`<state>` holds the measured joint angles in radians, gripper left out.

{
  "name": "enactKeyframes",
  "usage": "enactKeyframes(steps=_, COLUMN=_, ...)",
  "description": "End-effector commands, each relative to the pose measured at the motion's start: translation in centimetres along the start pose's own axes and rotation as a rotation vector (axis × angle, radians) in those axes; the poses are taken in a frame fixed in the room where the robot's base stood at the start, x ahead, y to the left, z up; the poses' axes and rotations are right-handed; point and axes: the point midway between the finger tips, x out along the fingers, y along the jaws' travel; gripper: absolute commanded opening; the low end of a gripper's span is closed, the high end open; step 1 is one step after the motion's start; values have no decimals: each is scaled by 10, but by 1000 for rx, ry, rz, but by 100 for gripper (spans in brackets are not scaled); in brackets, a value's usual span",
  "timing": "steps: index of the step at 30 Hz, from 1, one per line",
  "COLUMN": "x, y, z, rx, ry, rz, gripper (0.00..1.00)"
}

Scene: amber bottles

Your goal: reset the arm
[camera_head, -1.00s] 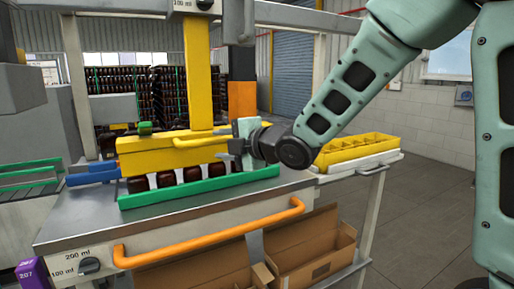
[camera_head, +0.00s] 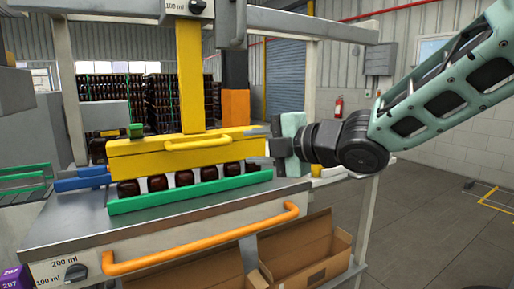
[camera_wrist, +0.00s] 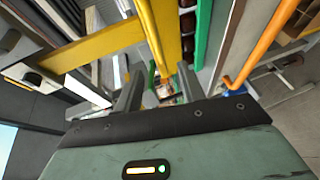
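My gripper (camera_head: 270,147) is at the right end of the yellow guard bar (camera_head: 185,155) in the head view, its fingers pointing left. In the wrist view the two fingers (camera_wrist: 160,82) stand apart with nothing held between them. My arm reaches in from the right edge of the head view. A row of amber bottles (camera_head: 190,179) stands under the yellow bar, behind the green rail (camera_head: 190,195). Whether the gripper touches the bar cannot be told.
An orange handle (camera_head: 200,240) runs along the front of the metal bench. Open cardboard boxes (camera_head: 305,252) sit below. A yellow post (camera_head: 191,85) rises above the bar. Stacked bottles (camera_head: 105,95) stand behind.

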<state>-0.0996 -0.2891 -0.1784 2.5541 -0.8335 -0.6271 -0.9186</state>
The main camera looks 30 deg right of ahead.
Motion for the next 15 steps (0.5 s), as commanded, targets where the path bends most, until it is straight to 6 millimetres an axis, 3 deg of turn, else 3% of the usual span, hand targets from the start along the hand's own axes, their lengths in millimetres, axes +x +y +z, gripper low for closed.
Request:
enactKeyframes(steps=12, x=1, y=-1, z=-1, rx=9, ry=-2, rz=-7, gripper=40)
enactKeyframes(steps=15, x=9, y=-13, z=-10, rx=112, ry=-33, rz=-81, gripper=40)
